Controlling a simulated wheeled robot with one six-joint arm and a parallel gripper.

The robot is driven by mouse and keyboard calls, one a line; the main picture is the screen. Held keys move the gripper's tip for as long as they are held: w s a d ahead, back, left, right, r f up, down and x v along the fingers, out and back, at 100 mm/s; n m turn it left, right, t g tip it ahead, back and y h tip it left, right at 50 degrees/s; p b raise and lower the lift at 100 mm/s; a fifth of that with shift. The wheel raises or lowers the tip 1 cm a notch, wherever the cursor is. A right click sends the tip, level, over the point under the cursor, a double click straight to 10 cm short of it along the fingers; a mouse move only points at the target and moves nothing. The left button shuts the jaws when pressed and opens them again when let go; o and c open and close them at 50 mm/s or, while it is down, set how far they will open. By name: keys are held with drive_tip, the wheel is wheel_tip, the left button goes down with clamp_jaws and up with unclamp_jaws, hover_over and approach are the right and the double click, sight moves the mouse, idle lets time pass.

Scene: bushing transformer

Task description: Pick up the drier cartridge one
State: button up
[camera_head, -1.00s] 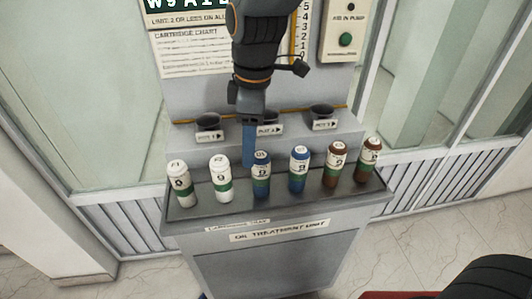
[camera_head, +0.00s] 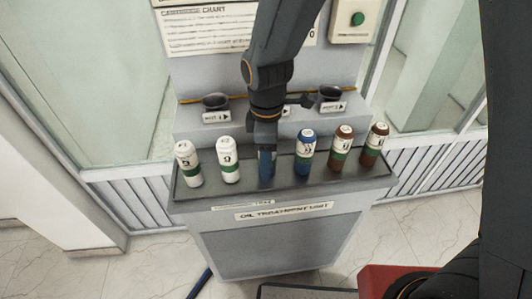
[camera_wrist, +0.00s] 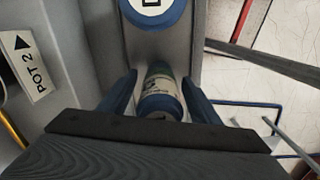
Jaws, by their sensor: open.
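Six cartridges stand in a row on the tray of the grey unit. The third from the left, a blue one labelled D1 in the earlier frame, is mostly hidden behind my gripper (camera_head: 266,165) in the head view. My gripper points down at its place, with blue fingers. In the wrist view the fingers are apart, one on each side of a blue cartridge (camera_wrist: 160,95) with a white label and a green band. I cannot tell whether they touch it. A second blue cartridge (camera_head: 304,155) stands just right of my gripper. A blue-rimmed white cap (camera_wrist: 152,10) shows at the wrist view's top.
Two white cartridges (camera_head: 188,163) (camera_head: 228,160) stand left, and two brown ones (camera_head: 341,148) (camera_head: 373,145) stand right, all upright on the tray (camera_head: 215,192). Behind are dark pots (camera_head: 216,101) (camera_head: 331,93). A POT 2 label (camera_wrist: 28,67) shows in the wrist view.

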drive_tip(key=shift+f, duration=0.45)
drive_tip(key=c, duration=1.3)
drive_tip(key=shift+r, duration=0.2)
